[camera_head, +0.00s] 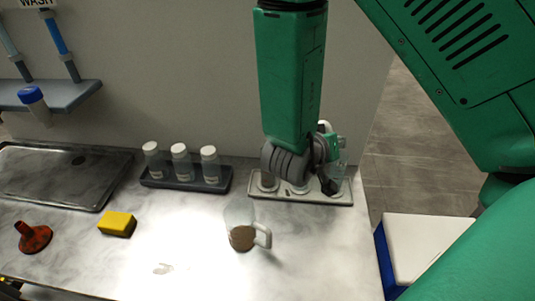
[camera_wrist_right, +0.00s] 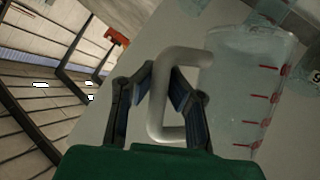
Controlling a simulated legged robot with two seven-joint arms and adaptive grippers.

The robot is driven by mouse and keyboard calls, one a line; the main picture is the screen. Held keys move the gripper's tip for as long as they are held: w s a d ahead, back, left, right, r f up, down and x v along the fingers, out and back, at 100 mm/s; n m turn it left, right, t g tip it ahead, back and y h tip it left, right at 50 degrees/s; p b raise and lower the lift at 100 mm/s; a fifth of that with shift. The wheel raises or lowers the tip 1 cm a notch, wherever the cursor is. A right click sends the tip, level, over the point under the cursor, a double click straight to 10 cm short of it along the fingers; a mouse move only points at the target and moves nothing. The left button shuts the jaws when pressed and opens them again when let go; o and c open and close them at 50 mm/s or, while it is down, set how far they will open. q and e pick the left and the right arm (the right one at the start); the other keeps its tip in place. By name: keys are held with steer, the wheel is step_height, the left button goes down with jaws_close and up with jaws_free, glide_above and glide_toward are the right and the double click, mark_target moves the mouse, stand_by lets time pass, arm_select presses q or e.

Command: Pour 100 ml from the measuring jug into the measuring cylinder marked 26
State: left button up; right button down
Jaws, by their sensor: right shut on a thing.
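My right gripper (camera_wrist_right: 168,90) is shut on the white handle of a clear measuring jug (camera_wrist_right: 240,85) with red marks; the jug looks tilted in the right wrist view. In the head view my green arm hides most of this gripper, and its dark parts (camera_head: 325,180) show over the pale tray (camera_head: 335,199) at the back. A clear vessel (camera_head: 339,157) shows beside them; I cannot tell whether it is the held jug or a cylinder. No number 26 is readable; a cut-off label with a 9 (camera_wrist_right: 315,76) shows at the right wrist view's edge. My left gripper is not in view.
Another handled jug (camera_head: 242,237) with brown contents stands mid-table. A dark rack (camera_head: 160,183) holds three white-capped bottles. A yellow sponge (camera_head: 117,224), a red funnel-like thing (camera_head: 34,238) and a shallow basin (camera_head: 60,152) are at left. A white-topped box (camera_head: 425,245) is at right.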

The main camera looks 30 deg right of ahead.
steer(key=s+f+m+t+b, duration=0.1)
steer(key=f, duration=0.1)
steer(key=s+d+f+m+t+b, duration=0.1)
steer(key=s+f+m, duration=0.1)
steer(key=shift+d+m+t+y+b, duration=0.1)
steer(key=shift+m+t+y+b, duration=0.2)
steer(key=shift+t+y, duration=0.1)
stand_by(0.4)
stand_by(0.6)
